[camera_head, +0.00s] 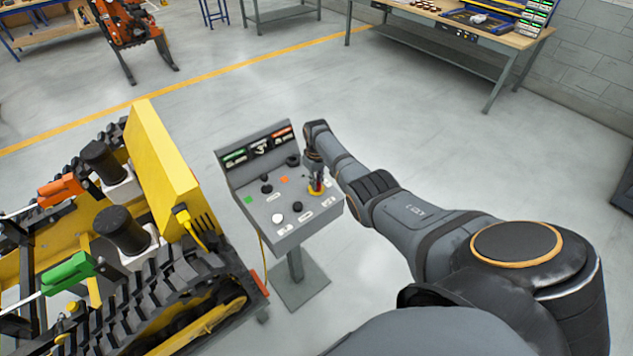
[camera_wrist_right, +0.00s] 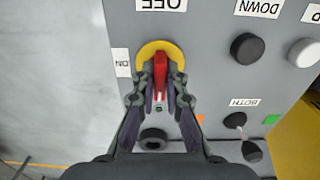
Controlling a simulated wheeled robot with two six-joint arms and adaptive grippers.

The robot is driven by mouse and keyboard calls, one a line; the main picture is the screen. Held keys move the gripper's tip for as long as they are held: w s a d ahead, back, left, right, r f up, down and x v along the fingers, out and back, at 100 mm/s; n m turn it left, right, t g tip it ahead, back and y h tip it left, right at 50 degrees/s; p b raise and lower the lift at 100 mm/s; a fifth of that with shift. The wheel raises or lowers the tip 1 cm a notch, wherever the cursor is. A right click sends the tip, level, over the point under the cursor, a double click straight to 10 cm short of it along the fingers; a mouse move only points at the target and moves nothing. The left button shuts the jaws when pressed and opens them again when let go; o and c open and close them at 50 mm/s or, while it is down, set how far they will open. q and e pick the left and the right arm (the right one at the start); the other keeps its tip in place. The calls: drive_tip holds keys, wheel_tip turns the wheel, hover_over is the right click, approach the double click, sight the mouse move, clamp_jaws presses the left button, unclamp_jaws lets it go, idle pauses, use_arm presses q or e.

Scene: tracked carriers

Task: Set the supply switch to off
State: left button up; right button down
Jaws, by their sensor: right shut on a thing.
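The supply switch has a red handle on a yellow disc (camera_head: 316,192) at the right part of the grey control panel's sloped face. In the right wrist view the red handle (camera_wrist_right: 161,72) stands along the picture's vertical over the yellow disc (camera_wrist_right: 146,52). An OFF label (camera_wrist_right: 161,4) is at the top edge beyond the disc, and an ON label (camera_wrist_right: 122,63) is at its left. My right gripper (camera_wrist_right: 161,90) is shut on the red handle, one finger on each side. In the head view the right gripper (camera_head: 316,180) is small and partly hides the switch. My left gripper is out of view.
The control panel (camera_head: 258,214) also carries black knobs (camera_wrist_right: 245,47), a white button (camera_wrist_right: 304,52) and a toggle (camera_wrist_right: 236,120) near the switch. A yellow tracked carrier (camera_head: 165,160) stands close at the panel's left. Floor beyond the panel is clear.

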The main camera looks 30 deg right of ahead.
idle(0.3)
drive_tip(key=c, duration=1.4)
unclamp_jaws()
drive_tip(key=shift+r, duration=0.1)
drive_tip(key=shift+r, duration=0.25)
wheel_tip(320, 180, up, 11)
drive_tip(key=shift+r, duration=0.2)
